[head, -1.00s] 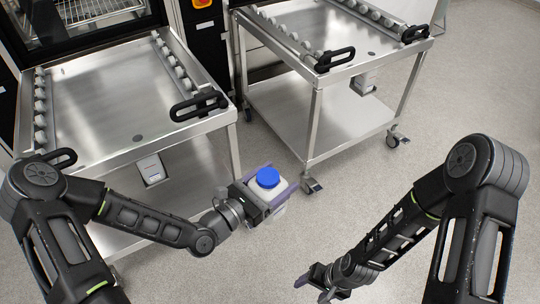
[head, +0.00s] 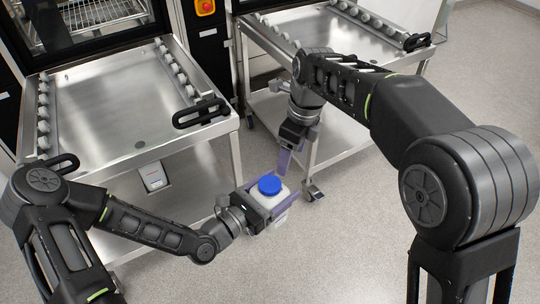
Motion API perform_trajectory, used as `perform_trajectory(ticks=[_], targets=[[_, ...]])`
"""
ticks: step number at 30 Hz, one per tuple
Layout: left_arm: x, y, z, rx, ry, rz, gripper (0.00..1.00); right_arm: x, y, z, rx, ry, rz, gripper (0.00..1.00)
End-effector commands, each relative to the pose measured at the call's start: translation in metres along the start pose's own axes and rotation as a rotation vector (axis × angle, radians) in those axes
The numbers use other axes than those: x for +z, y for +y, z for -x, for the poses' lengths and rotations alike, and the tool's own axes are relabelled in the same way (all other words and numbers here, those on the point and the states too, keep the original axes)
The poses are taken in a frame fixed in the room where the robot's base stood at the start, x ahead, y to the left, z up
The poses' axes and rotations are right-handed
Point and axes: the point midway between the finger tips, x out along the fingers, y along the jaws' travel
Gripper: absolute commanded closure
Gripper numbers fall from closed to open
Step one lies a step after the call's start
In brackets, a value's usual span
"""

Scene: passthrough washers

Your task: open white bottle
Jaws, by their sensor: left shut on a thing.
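The white bottle (head: 282,199) with a blue cap (head: 269,186) is in the lower middle of the head view. The cap sits on the bottle, and the bottle looks upright. My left gripper (head: 270,208) is shut around the bottle's body, with its purple-tinted fingers along its sides. My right gripper (head: 286,158) hangs pointing down, above and slightly right of the cap in the picture, apart from it. Its purple-tinted fingers show side-on, so I cannot tell how far apart they are.
A steel trolley (head: 105,118) with rollers and a black handle (head: 200,113) stands at the left. A second trolley (head: 345,135) stands behind my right arm. Open floor (head: 345,245) lies right of the bottle.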

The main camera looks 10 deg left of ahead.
Motion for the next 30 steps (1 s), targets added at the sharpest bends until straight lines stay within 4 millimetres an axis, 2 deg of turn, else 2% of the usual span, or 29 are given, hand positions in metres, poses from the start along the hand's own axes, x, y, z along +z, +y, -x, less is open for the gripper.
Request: perform_trajectory(ticks=[1,3,6,9,22,26,30], targets=[[0.000,0.000,0.000,0.000,0.000,0.000,1.00,0.011,0.018,0.007,0.001,0.032,-0.016,0.31],[0.000,0.000,0.000,0.000,0.000,0.000,1.00,0.019,0.035,0.016,-0.001,0.069,-0.054,0.31],[0.000,0.000,0.000,0.000,0.000,0.000,1.00,0.025,0.052,0.026,-0.009,0.106,-0.094,0.31],[0.000,0.000,0.000,0.000,0.000,0.000,1.00,0.028,0.060,0.030,-0.013,0.124,-0.116,0.31],[0.000,0.000,0.000,0.000,0.000,0.000,1.00,0.028,0.062,0.029,-0.014,0.130,-0.123,0.31],[0.000,0.000,0.000,0.000,0.000,0.000,1.00,0.026,0.062,0.019,-0.012,0.132,-0.123,0.31],[0.000,0.000,0.000,0.000,0.000,0.000,1.00,0.023,0.062,0.002,-0.012,0.132,-0.123,0.31]])
